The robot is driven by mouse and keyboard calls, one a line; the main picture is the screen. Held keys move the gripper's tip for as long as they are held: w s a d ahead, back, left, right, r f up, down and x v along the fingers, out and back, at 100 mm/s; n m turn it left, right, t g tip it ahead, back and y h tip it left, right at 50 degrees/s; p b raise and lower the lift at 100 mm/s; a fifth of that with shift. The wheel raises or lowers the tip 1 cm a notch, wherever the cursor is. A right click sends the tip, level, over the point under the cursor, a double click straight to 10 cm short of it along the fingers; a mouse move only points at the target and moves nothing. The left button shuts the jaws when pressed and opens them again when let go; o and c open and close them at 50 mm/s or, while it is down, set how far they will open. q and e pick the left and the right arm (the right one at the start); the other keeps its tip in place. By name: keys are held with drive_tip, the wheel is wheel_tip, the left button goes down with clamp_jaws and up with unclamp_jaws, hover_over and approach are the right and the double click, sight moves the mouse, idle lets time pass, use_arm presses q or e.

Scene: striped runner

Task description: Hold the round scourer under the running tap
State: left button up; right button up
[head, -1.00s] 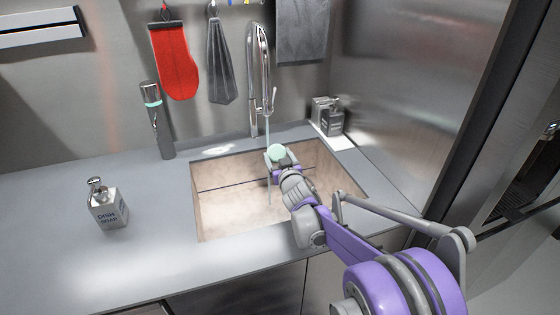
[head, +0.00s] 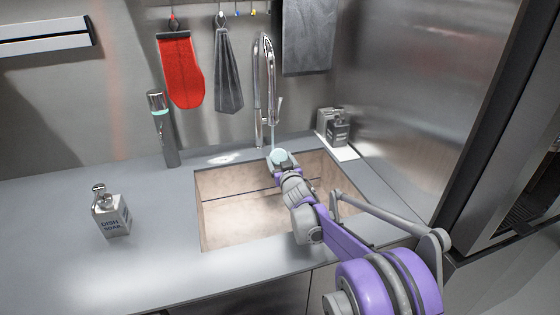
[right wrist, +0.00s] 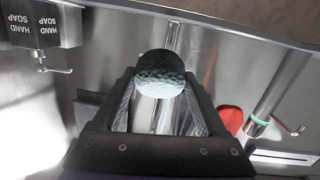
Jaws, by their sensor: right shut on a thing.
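The round scourer (head: 279,156) is pale blue-green and sits at the tip of my right gripper (head: 281,166), over the back part of the sink (head: 225,222). In the right wrist view the scourer (right wrist: 160,72) is held between the two fingers of my right gripper (right wrist: 163,95), and its textured face shows. The chrome tap (head: 258,95) stands behind the sink. A thin water stream (head: 273,136) falls from its spout and meets the scourer; no stream shows below it. My left gripper is not in view.
Soap dispensers (head: 335,127) are at the right back corner. A red mitt (head: 181,73) and grey cloths hang on the wall.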

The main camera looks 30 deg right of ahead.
drive_tip(key=f+v, duration=0.1)
drive_tip(key=v, duration=0.7)
drive_tip(key=shift+a, duration=0.15)
idle(0.5)
drive_tip(key=shift+r, duration=0.15)
idle(1.0)
drive_tip(key=s+a+r+p, duration=0.1)
drive_tip(key=s+r+p, duration=0.1)
drive_tip(key=s+r, duration=0.1)
drive_tip(key=shift+s+a+r, duration=0.35)
drive_tip(key=shift+s+r, duration=0.05)
drive_tip(key=shift+s, duration=0.45)
drive_tip(key=shift+f, duration=0.1)
idle(0.3)
